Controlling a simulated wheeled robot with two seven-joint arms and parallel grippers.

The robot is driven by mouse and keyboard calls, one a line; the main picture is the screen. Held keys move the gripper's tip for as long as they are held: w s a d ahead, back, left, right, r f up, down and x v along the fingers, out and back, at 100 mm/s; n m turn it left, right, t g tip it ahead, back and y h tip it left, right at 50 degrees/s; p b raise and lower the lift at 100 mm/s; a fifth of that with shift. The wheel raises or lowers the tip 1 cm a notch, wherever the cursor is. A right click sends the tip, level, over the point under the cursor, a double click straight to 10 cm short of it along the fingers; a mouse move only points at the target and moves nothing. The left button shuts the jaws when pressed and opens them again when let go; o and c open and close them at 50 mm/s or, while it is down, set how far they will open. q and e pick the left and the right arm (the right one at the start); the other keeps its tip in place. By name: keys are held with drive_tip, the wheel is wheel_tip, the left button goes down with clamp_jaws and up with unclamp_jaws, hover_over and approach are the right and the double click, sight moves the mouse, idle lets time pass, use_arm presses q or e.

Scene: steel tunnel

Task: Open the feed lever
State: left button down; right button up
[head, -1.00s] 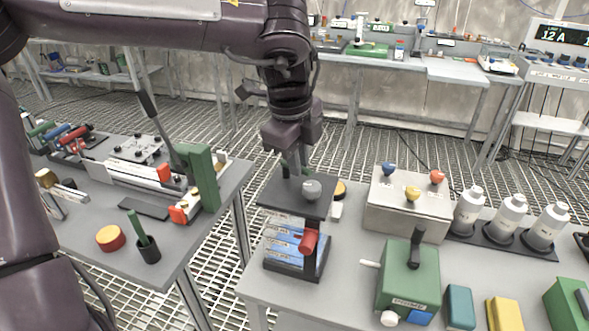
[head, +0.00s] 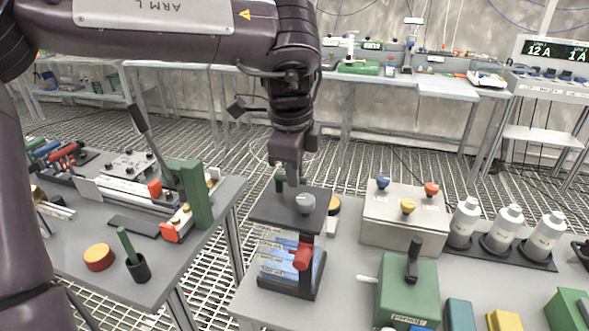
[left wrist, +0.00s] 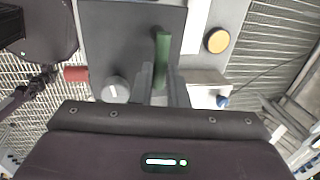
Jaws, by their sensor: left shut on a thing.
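A dark flat-topped unit (head: 268,206) stands on the near bench and carries a green lever handle (left wrist: 163,46), a grey round knob (head: 304,204) and a red handle (head: 302,257). My left gripper (head: 290,187) points down at the rear of the plate. In the left wrist view, its two fingers (left wrist: 161,84) are shut on the green handle, with the grey knob (left wrist: 116,88) beside them. The head view mostly hides the handle behind the gripper. No legible label marks this handle as the feed lever. My right gripper is not in view.
Right of the unit stands a metal box (head: 400,215) with blue, yellow and red knobs. A second bench (head: 75,235) lies left across a gap.

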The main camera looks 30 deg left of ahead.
sight(294, 200)
use_arm(q)
drive_tip(key=c, duration=1.5)
unclamp_jaws()
drive_tip(key=shift+o, duration=0.3)
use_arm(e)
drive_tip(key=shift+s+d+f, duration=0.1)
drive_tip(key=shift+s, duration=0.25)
use_arm(q)
wheel_tip(294, 200, up, 8)
drive_tip(key=s+p, duration=0.1)
drive_tip(key=shift+s+d+f, duration=0.15)
drive_tip(key=shift+s+d, duration=0.05)
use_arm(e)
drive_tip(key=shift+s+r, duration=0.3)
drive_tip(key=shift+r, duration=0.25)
